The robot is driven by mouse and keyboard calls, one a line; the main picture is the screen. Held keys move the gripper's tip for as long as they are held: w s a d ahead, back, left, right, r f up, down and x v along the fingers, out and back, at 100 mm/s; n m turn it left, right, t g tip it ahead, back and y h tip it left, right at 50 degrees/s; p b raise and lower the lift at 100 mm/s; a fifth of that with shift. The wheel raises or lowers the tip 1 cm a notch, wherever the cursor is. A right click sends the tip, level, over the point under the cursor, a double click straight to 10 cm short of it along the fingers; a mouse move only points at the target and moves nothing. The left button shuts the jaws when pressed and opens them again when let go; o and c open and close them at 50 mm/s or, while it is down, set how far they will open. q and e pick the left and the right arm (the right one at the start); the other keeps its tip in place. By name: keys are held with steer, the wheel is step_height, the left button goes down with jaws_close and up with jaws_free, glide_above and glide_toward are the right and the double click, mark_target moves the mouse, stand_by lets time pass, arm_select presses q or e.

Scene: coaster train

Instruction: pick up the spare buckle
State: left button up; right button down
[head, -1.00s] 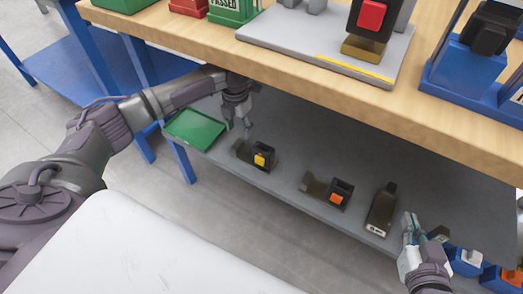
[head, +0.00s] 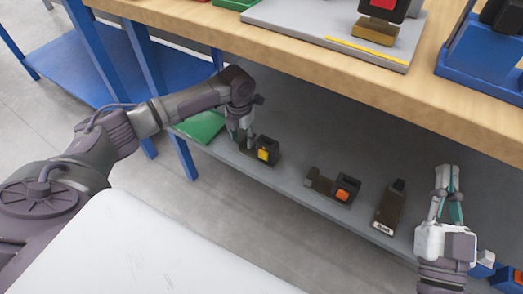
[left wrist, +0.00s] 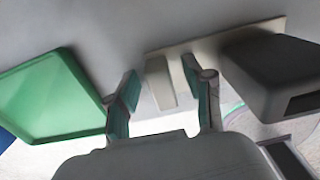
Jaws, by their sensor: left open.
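On the grey lower shelf stands a dark buckle with a yellow button (head: 264,152), its flat bracket at its left. Another dark buckle with an orange button (head: 346,188) is to its right, and a longer dark buckle with a white label (head: 389,208) is further right. I cannot tell by marking which is the spare. My left gripper (head: 240,140) is at the yellow-button buckle's bracket. In the left wrist view it is open (left wrist: 160,88), with the pale bracket end between its fingers and the dark buckle body (left wrist: 275,70) at right. My right gripper (head: 448,172) is over the shelf's right part.
A green tray (head: 201,126) lies on the shelf left of my left gripper; it also shows in the left wrist view (left wrist: 50,100). The wooden tabletop (head: 300,62) overhangs the shelf. Blue units (head: 508,278) are at the lower right.

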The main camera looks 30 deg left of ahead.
arm_select(q)
jaws_close()
stand_by(0.3)
steer(key=shift+r, duration=0.2)
